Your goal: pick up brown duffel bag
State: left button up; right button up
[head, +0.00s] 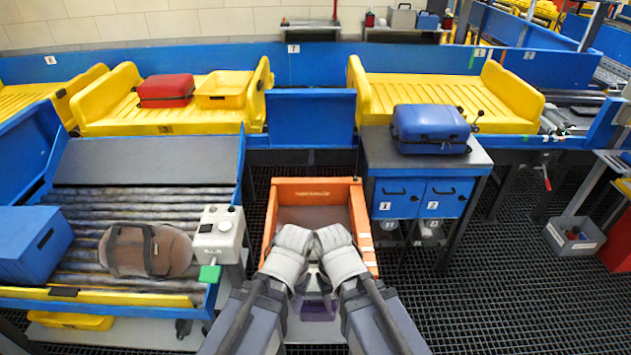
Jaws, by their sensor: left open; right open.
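The brown duffel bag (172,251) lies on its side on the roller conveyor (95,280) at the left, with dark straps across it. My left gripper (296,238) and my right gripper (331,237) are close together at the middle, over the orange bin. Both are open with nothing seen in them. Both are well to the right of the bag and apart from it. Their fingertips are hard to make out.
A blue box (32,246) sits left of the bag. A white control box (218,232) stands between bag and grippers. The orange bin (355,212) is below the grippers. A blue suitcase (430,125) rests on a cabinet; a red case (166,87) lies on a yellow tray (112,112).

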aim_at(128, 248)
jog(key=i, duration=0.35)
jog(key=u, duration=1.5)
jog(key=z, duration=0.6)
jog(key=j+z, duration=0.35)
jog(key=k+j+z, duration=0.1)
jog(key=z, duration=0.3)
jog(key=k+j+z, duration=0.15)
jog(key=j+z, duration=0.2)
jog(key=k+j+z, duration=0.15)
jog(key=k+j, duration=0.15)
jog(key=j, duration=0.25)
jog(key=k+j+z, duration=0.1)
jog(key=k+j, duration=0.25)
jog(key=i+j, duration=0.35)
jog(key=i, duration=0.1)
